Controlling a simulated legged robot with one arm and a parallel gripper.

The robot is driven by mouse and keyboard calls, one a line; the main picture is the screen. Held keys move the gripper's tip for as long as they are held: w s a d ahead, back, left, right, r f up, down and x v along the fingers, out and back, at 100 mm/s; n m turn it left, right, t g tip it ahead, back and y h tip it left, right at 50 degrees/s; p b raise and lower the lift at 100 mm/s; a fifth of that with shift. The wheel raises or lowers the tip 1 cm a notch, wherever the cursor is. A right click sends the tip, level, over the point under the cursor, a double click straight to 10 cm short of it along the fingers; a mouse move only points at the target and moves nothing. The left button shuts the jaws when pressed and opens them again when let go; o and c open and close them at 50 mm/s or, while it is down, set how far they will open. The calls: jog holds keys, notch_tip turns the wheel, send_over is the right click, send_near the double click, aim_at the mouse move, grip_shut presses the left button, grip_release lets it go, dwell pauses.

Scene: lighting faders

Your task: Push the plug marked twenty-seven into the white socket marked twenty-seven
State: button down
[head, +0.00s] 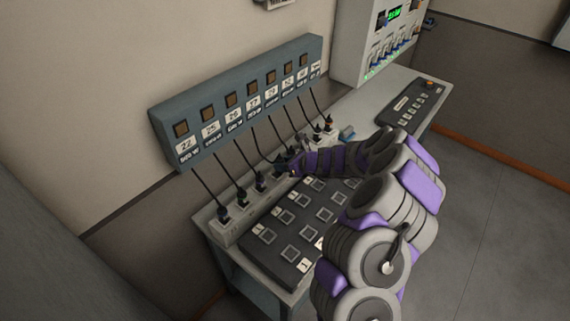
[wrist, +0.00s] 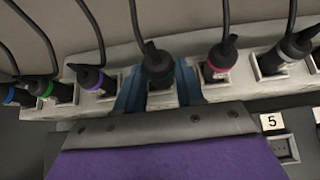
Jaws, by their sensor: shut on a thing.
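My gripper (wrist: 159,88) is shut on a dark plug (wrist: 157,66), with one blue finger on each side of it. The plug's cord runs up out of the wrist view, and its number cannot be read. A pale socket (wrist: 162,100) shows just below the plug between the fingers; I cannot tell how far the plug is in. In the head view my gripper (head: 284,166) is at the middle of the socket row and hides most of the held plug. The label that seems to read 27 (head: 253,102) is on the wall panel above.
Plugs with purple (wrist: 90,78) and red (wrist: 222,60) rings stand close on either side. Several cords hang from the wall panel (head: 222,92). A dark button board (head: 290,262) lies in front of the white socket strip (head: 228,232). A control box (head: 375,45) stands behind right.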

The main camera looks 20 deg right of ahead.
jog(key=shift+a+b, duration=0.3)
jog(key=shift+a, duration=0.2)
dwell(0.3)
jog(key=shift+d, duration=0.25)
jog(key=shift+a+b, duration=0.3)
jog(key=shift+a, duration=0.6)
jog(key=shift+d+p, duration=0.4)
jog(key=shift+d, duration=0.05)
dwell(0.4)
jog(key=shift+s+f+b, duration=0.15)
jog(key=shift+f+b, duration=0.2)
jog(key=shift+f, duration=0.9)
dwell(2.1)
jog(key=c, duration=0.9)
grip_release()
jog(key=shift+o, duration=1.4)
jog(key=shift+r, duration=0.1)
